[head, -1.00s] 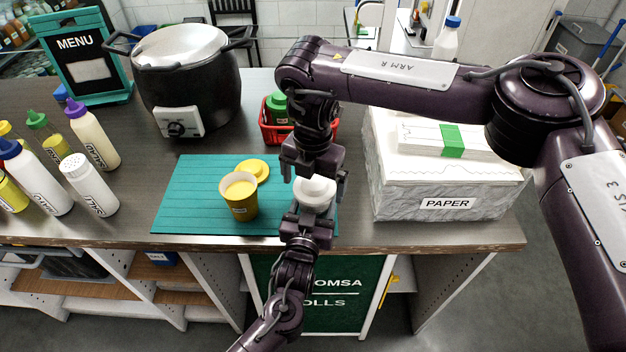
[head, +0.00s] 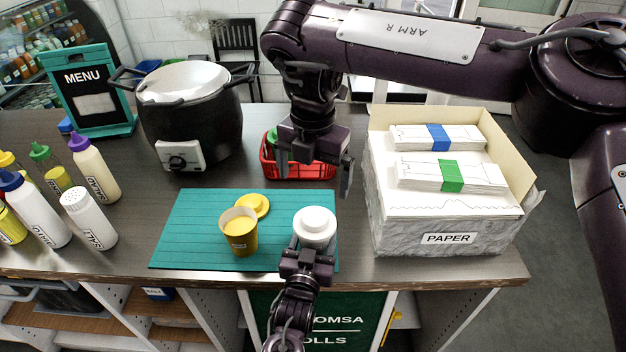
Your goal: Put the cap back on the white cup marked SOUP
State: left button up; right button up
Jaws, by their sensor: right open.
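A white cup (head: 318,239) stands on the right part of the teal mat (head: 180,225), its mark not visible from here. A round white cap (head: 315,218) with a raised middle sits over its top and looks level. My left gripper (head: 308,246) comes from the front edge and is shut on the cup, its fingers at the cup's near sides. My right gripper (head: 315,172) is open and empty, above and behind the cup, apart from the cap.
An open yellow cup (head: 240,236) stands left of the white cup, with a yellow cap (head: 253,204) lying behind it. A red basket (head: 300,171) is behind the mat. A paper box (head: 445,215) stands right, a black cooker (head: 190,115) back left, several bottles (head: 95,165) far left.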

pick_arm(q)
jog(key=o, duration=1.5)
jog(key=shift+c, duration=0.2)
jog(key=shift+s+f, duration=0.1)
jog(key=shift+s, duration=0.1)
jog(key=b+v, duration=0.1)
jog(key=v, duration=0.5)
jog(key=shift+s+a+b, duration=0.1)
jog(key=shift+s+b, duration=0.1)
jog(key=shift+b, duration=0.2)
jog(key=shift+s+a, duration=0.1)
jog(key=shift+s, duration=0.35)
